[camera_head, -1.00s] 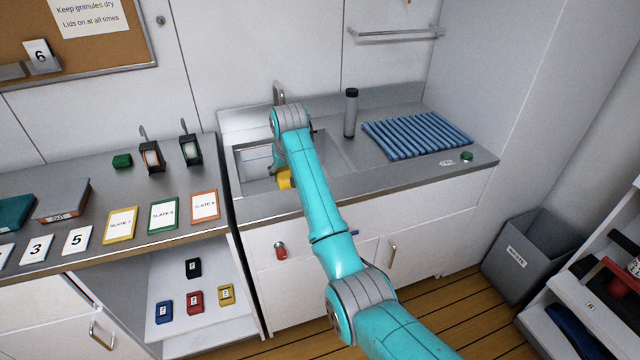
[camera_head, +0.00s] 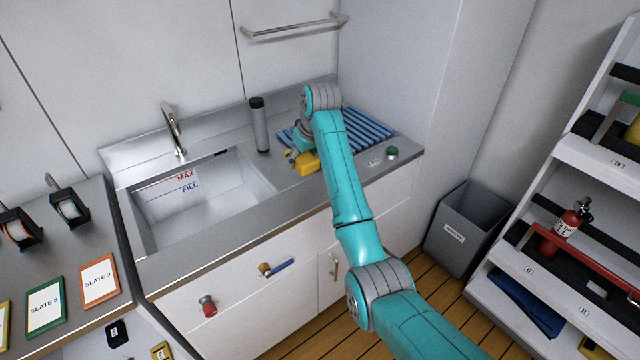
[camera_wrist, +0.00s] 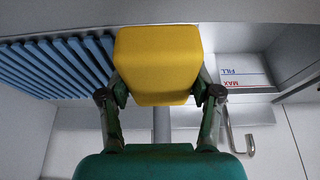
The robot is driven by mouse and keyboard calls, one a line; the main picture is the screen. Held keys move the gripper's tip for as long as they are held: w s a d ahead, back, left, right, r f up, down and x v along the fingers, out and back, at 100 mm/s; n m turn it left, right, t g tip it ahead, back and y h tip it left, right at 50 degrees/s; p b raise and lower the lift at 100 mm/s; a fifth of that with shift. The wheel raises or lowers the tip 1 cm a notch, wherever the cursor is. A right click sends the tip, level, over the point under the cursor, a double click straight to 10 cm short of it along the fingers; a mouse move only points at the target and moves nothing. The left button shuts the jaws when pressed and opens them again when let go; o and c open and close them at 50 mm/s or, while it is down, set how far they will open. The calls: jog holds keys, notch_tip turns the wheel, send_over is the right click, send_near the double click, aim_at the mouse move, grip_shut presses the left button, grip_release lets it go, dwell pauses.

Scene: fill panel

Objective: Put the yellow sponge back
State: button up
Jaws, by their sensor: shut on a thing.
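The yellow sponge (camera_head: 307,163) is held over the counter just right of the sink, by the near left edge of the blue ribbed mat (camera_head: 368,128). My gripper (camera_wrist: 158,98) is shut on the sponge, with one finger on each side of it in the wrist view, where the sponge (camera_wrist: 158,62) fills the upper middle. My arm hides part of the mat in the head view. I cannot tell whether the sponge touches the counter.
The sink (camera_head: 205,195) with MAX and FILL marks lies to the left, with a tap (camera_head: 174,130) behind it. A dark-capped grey bottle (camera_head: 260,125) stands behind the sponge. A green button (camera_head: 392,152) and small label are at the right. A grey bin (camera_head: 470,225) stands on the floor.

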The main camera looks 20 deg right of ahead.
aim_at(313, 164)
jog(key=f, duration=0.4)
jog(key=shift+d+f, duration=0.3)
jog(key=shift+a+f, duration=0.1)
jog(key=shift+f, duration=2.55)
jog(key=shift+f, duration=0.1)
jog(key=o, duration=1.1)
jog(key=v, duration=1.2)
